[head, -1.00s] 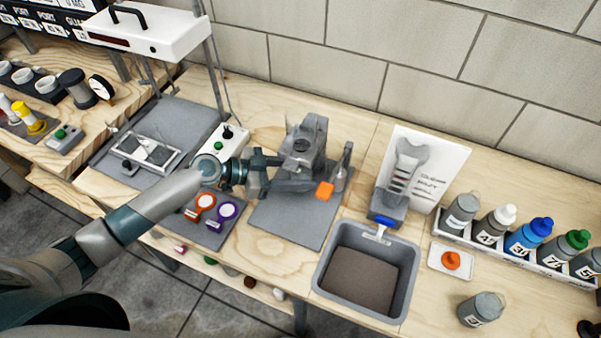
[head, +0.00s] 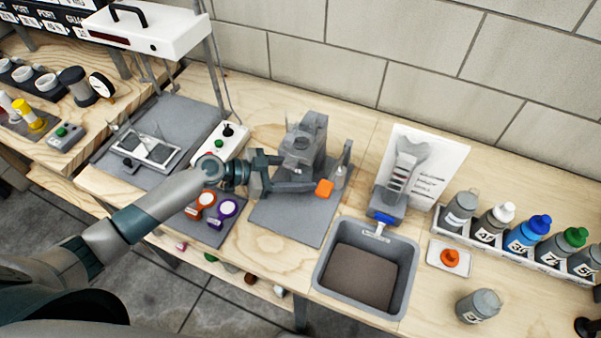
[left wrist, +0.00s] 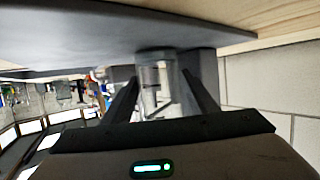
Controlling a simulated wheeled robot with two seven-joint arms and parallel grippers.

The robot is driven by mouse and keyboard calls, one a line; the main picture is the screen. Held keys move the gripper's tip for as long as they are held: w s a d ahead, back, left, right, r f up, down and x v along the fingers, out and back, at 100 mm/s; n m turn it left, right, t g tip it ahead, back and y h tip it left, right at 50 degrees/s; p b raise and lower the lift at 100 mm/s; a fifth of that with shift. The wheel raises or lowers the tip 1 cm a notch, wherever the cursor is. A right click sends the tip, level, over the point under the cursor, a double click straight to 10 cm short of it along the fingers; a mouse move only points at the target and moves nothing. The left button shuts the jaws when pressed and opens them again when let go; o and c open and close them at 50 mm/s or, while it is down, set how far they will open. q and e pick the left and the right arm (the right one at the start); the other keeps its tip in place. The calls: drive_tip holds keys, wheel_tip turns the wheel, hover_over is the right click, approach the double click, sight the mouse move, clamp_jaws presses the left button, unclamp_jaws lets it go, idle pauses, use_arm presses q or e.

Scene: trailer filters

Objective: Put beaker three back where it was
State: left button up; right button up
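My left gripper (head: 278,174) reaches from the left to the grey stand-like device (head: 306,145) on the middle grey mat. Its fingers look spread apart, with a gap between them. In the left wrist view, a clear glass beaker (left wrist: 158,85) stands between the two fingers of the left gripper (left wrist: 160,82), near their tips. I cannot tell whether the fingers touch it. No number is readable on it, and it is hard to make out in the head view. My right gripper is not in view.
A grey bin (head: 322,275) stands to the right. A rack of numbered bottles (head: 515,257) stands far right.

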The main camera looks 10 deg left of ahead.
use_arm(q)
drive_tip(key=shift+a+r, duration=0.1)
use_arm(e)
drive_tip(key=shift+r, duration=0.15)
use_arm(q)
drive_tip(key=shift+s+a, duration=0.2)
drive_tip(key=shift+a, duration=0.15)
drive_tip(key=b+v, duration=0.3)
drive_tip(key=v, duration=0.4)
drive_tip(key=shift+s+a+b, duration=0.1)
drive_tip(key=shift+a+b, duration=0.15)
drive_tip(key=shift+b, duration=0.05)
drive_tip(key=v, duration=0.2)
drive_tip(key=shift+s+a+r+b, duration=0.15)
drive_tip(key=shift+a+r+b, duration=0.1)
drive_tip(key=shift+b, duration=0.15)
drive_tip(key=shift+s+a+r, duration=0.15)
drive_tip(key=shift+a+r, duration=0.1)
drive_tip(key=shift+a, duration=0.1)
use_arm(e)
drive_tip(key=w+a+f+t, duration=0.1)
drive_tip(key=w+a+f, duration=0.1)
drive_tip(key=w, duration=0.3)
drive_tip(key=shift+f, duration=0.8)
